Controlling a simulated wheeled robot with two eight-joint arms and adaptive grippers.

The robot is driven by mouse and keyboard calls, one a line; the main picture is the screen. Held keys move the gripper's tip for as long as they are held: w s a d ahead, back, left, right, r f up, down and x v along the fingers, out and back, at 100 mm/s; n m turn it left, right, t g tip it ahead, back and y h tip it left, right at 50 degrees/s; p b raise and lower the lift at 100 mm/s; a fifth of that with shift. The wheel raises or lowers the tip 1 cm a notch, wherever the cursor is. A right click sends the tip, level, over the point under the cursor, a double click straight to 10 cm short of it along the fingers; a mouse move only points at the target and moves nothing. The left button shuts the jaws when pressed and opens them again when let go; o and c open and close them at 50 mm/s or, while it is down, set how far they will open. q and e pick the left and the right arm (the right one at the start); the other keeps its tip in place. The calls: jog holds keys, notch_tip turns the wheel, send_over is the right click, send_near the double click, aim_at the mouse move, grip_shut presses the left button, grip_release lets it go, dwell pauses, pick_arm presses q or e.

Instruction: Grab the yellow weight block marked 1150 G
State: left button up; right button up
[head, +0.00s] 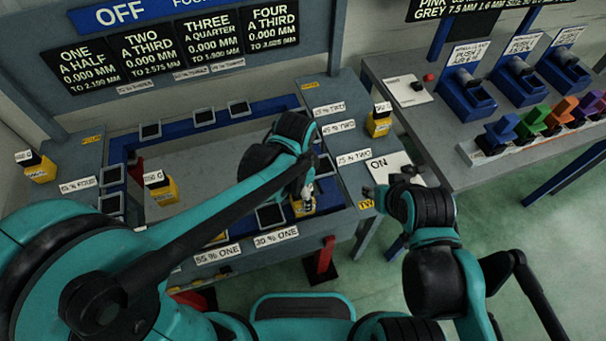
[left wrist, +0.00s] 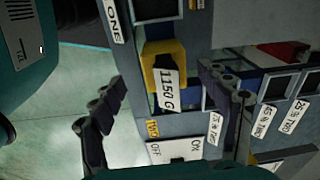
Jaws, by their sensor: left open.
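The yellow weight block marked 1150 G (left wrist: 163,57) sits at the near right corner of the chassis frame, by the TWO label. In the left wrist view its white label faces the camera. In the head view this block (head: 304,208) is partly hidden by my left gripper (head: 308,190), which is directly over it. In the left wrist view my left gripper (left wrist: 163,80) is open, with one finger on each side of the block and a visible gap on the left. My right gripper (head: 376,194) is near the ON panel; its fingers are too small to read.
Other yellow blocks stand at the left (head: 40,172), on the frame's left side (head: 162,192) and at the right (head: 378,123). An ON/OFF panel (left wrist: 172,152) is close to the fingers. A bench with colored blocks (head: 530,122) stands at the right.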

pick_arm(q)
jog(key=shift+w+d+f+m, duration=0.5)
jog(key=shift+d, duration=0.15)
notch_tip(320, 180, down, 2)
jog(key=shift+s+b, duration=0.15)
jog(key=shift+b, duration=0.3)
jog(key=f+b, duration=0.2)
jog(key=f, duration=0.3)
jog(key=shift+a+f, duration=0.2)
pick_arm(e)
jog(key=f, duration=0.1)
jog(key=w+f, duration=0.1)
jog(key=shift+f, duration=0.35)
pick_arm(q)
jog(key=shift+c, duration=0.3)
jog(key=shift+r, duration=0.1)
grip_shut()
